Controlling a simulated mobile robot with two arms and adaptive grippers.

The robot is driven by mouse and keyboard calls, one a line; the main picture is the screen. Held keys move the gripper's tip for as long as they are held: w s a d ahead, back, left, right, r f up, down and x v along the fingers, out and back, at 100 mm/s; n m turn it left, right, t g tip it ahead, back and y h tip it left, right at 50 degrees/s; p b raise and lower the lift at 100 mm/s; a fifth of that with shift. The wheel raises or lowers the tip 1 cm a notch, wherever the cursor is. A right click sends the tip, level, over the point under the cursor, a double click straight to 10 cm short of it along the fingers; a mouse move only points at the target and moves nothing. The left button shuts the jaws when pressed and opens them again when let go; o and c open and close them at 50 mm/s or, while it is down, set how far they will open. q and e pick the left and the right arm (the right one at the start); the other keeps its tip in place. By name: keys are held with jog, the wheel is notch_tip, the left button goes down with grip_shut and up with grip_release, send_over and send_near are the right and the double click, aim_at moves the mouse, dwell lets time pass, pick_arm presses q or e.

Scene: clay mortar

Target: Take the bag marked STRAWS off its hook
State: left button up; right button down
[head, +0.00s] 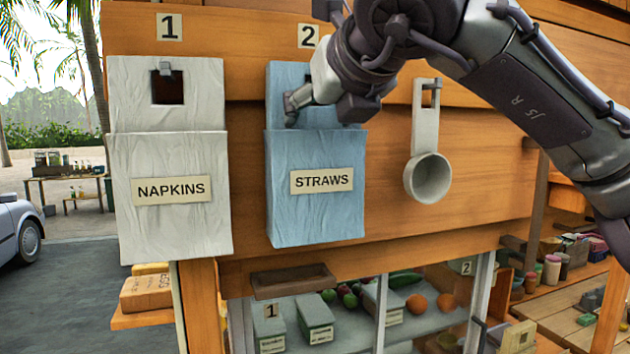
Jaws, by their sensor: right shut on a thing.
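The blue bag marked STRAWS (316,215) hangs upright against the wooden wall, under the number 2 sign (309,36). My right gripper (300,98) comes in from the upper right and is shut on the upper part of the blue bag, above the label. My right arm and gripper hide the bag's top right part and its hook, so I cannot tell whether the bag is still on the hook. My left gripper is not in view.
A white NAPKINS bag (170,225) hangs close on the left on a hook under sign 1 (169,27). A grey ladle (429,177) hangs on the right. Below are a small wooden ledge (293,281) and a glass case with produce. Bare wall lies between bag and ladle.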

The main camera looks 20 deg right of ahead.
jog(key=shift+r, duration=0.15)
jog(key=shift+r+b, duration=0.5)
jog(key=shift+b, duration=0.05)
jog(key=shift+s+b, duration=0.45)
jog(key=shift+s, duration=0.1)
jog(key=s+b, duration=0.7)
jog(key=s, duration=1)
jog(key=shift+d+b, duration=0.35)
jog(key=shift+b, duration=0.05)
jog(key=shift+r, duration=0.25)
